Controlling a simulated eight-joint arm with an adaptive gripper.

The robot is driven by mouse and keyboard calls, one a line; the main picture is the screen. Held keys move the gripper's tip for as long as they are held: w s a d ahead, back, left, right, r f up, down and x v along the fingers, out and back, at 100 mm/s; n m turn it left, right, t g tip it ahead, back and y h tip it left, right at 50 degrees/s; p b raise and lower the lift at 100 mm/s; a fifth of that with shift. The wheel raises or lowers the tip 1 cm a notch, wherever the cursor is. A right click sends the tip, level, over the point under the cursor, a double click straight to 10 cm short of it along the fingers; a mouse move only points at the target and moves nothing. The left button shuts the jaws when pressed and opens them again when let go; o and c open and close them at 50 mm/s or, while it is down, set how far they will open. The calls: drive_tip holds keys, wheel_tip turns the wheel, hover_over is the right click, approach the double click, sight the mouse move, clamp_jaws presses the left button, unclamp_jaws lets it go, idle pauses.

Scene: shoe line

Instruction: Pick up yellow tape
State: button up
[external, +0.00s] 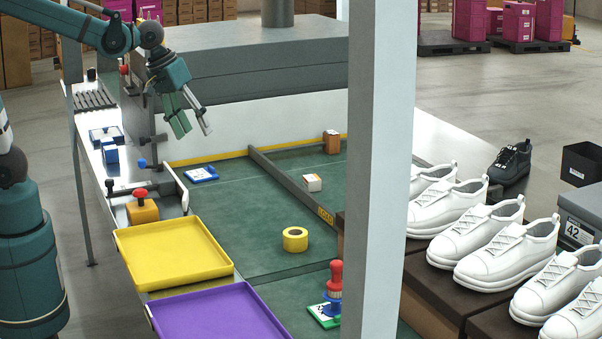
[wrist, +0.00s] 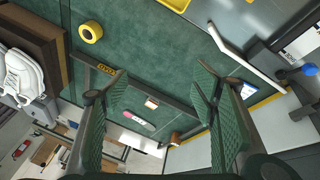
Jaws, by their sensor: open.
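The yellow tape (external: 295,239) is a short roll lying flat on the green mat, right of the yellow tray. It also shows in the wrist view (wrist: 90,31), at the upper left. My gripper (external: 192,132) hangs in the air above the far left part of the table, well away from the tape. In the wrist view my gripper (wrist: 165,95) has its two green padded fingers spread wide with nothing between them.
A yellow tray (external: 175,250) and a purple tray (external: 222,314) sit at the front left. A red-handled brush (external: 335,279) stands in front of the tape. A dark divider (external: 290,186) runs behind it. A grey post (external: 377,170) and white shoes (external: 465,219) are to the right.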

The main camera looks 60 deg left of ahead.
drive_tip(key=w+d+f+n+g+p, duration=0.1)
drive_tip(key=w+d+n+p, duration=0.1)
drive_tip(key=w+d, duration=0.45)
drive_tip(key=n+g+p, duration=0.3)
drive_tip(key=n+p, duration=0.2)
drive_tip(key=n, duration=0.2)
approach(295, 239)
drive_tip(key=shift+y, duration=0.3)
drive_tip(key=shift+w+a+f, duration=0.45)
drive_tip(key=shift+a+f, duration=0.25)
drive_tip(key=shift+w+a+f, duration=0.4)
drive_tip(key=shift+a+f, duration=0.3)
drive_tip(key=shift+f, duration=0.05)
drive_tip(key=shift+f+b, duration=0.3)
drive_tip(key=shift+f, duration=0.95)
drive_tip(key=shift+f, duration=0.1)
drive_tip(key=shift+d+f+b, duration=0.1)
drive_tip(key=shift+f+b, duration=0.5)
drive_tip(key=shift+f, duration=1.95)
